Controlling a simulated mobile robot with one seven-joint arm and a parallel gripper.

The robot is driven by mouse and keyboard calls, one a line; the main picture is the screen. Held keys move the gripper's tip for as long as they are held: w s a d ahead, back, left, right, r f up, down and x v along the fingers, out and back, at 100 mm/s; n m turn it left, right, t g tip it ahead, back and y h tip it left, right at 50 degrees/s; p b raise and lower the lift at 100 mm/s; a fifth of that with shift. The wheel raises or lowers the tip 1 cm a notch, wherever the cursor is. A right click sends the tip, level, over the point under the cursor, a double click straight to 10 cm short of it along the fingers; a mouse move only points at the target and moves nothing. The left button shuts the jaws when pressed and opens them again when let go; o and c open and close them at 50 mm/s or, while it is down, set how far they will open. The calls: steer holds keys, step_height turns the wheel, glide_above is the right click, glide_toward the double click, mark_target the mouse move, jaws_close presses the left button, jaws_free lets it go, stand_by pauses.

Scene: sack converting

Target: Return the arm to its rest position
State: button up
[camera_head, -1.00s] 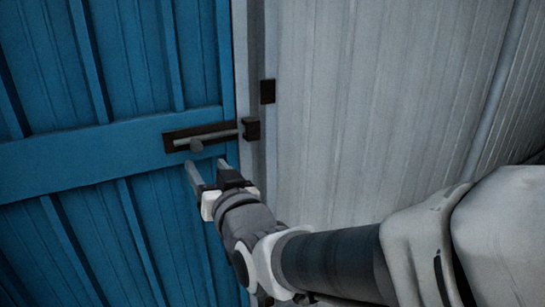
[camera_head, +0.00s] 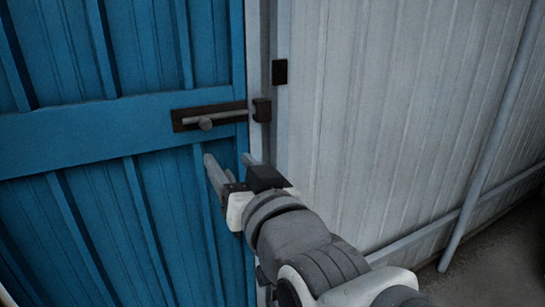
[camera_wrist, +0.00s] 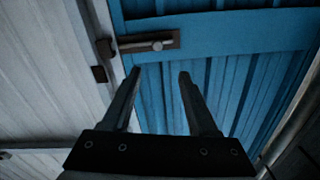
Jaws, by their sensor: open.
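My gripper (camera_head: 228,160) is open and empty, in front of the blue door (camera_head: 80,135) and below the bolt (camera_head: 212,119). The bolt is a grey rod with a round knob on a dark plate, and its right end reaches the dark keeper (camera_head: 262,110) on the door frame. In the wrist view, the two fingers (camera_wrist: 156,75) stand apart with nothing between them. The bolt (camera_wrist: 153,44) is beyond the fingertips there, apart from them as far as I can tell.
A pale corrugated wall (camera_head: 400,110) stands right of the door frame. A dark small block (camera_head: 280,71) is fixed on the frame above the keeper. A grey slanted post (camera_head: 490,150) leans at the right, with bare floor (camera_head: 490,240) at the lower right.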

steer(key=d+f+m+g+h+p, duration=0.2)
steer(key=d+f+g+h+p, duration=0.3)
steer(key=d, duration=0.8)
steer(key=s+d+f+m+g+h+p, duration=0.1)
steer(key=s+d+f+m+g+h, duration=0.1)
steer(key=s+d, duration=0.7)
steer(key=d+f+g+h, duration=0.1)
steer(key=d+g+h, duration=0.1)
steer(key=shift+s+f+g+h, duration=0.2)
steer(key=shift+s+g+h, duration=0.1)
steer(key=shift+a, duration=0.1)
steer(key=shift+c, duration=0.7)
steer(key=shift+a, duration=0.2)
